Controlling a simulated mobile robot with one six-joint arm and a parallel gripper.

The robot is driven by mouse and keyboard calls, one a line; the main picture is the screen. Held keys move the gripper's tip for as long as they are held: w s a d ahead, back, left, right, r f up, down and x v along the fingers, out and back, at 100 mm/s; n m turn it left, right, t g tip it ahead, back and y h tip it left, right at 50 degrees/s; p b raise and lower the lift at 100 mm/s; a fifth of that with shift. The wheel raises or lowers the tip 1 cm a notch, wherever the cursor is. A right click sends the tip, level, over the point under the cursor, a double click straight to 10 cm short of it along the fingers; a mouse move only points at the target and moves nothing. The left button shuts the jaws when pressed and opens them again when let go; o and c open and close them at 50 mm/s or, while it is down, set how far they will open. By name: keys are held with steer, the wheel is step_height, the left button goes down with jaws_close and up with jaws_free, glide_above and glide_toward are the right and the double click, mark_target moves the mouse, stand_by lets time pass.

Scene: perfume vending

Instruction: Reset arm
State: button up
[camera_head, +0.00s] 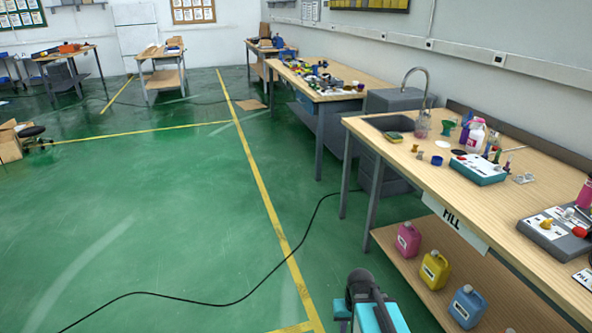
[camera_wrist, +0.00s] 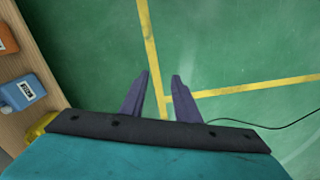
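My gripper (camera_wrist: 162,92) shows in the wrist view with its two dark purple fingers apart and nothing between them. Below the fingers, that view shows the green floor with yellow lines. In the head view, part of my arm stands at the bottom, left of the workbench; the fingers do not show there.
The wooden workbench (camera_head: 470,185) with a FILL sign runs along the right. Its lower shelf (camera_head: 398,254) holds pink (camera_head: 408,240), yellow (camera_head: 434,270) and blue (camera_head: 467,306) jugs. A black cable (camera_head: 250,292) crosses the floor. The green floor (camera_head: 150,220) on the left is open.

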steer(key=s+f+g, duration=0.2)
steer(key=s+f, duration=0.7)
steer(key=s, duration=0.4)
steer(key=s+f+g, duration=0.3)
steer(key=s+f, duration=0.6)
steer(key=s, duration=0.3)
steer(key=shift+s+a+f+g, duration=0.2)
steer(key=shift+s+g, duration=0.1)
steer(key=shift+s, duration=0.1)
